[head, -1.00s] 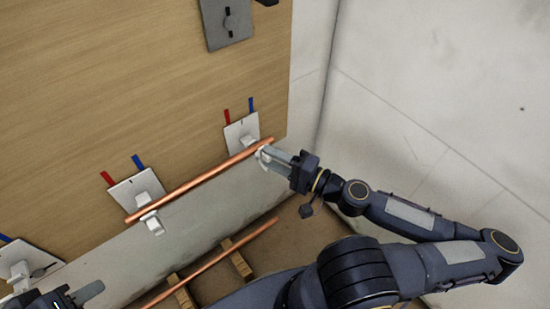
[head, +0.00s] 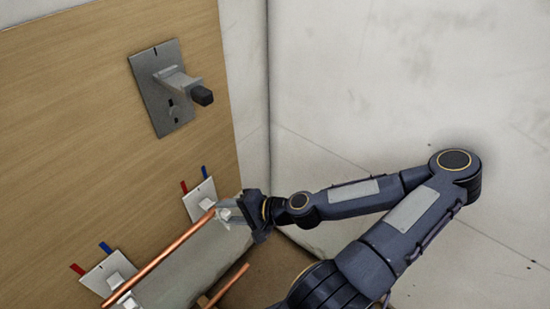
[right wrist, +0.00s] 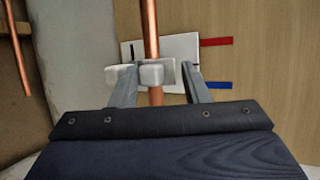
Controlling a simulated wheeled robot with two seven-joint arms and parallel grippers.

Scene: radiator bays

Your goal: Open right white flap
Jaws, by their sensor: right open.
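The right white holder's plate (head: 200,196) is on the wooden board, with a red and a blue strip above it; it also shows in the right wrist view (right wrist: 183,48). The copper pipe (head: 160,255) runs to this holder. In the right wrist view, a white flap (right wrist: 152,74) lies across the front of the pipe (right wrist: 151,28), with another white block to its left. My right gripper (head: 224,212) is open at the pipe's upper end. Its fingers (right wrist: 158,82) stand either side of the flap; I cannot tell whether they touch it. My left gripper is out of view.
A second white holder (head: 108,278) carries the pipe at lower left. A grey plate with a projecting lever (head: 175,80) is higher on the board. Another copper pipe (head: 232,283) lies lower down. A pale wall (head: 400,70) closes off the right side.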

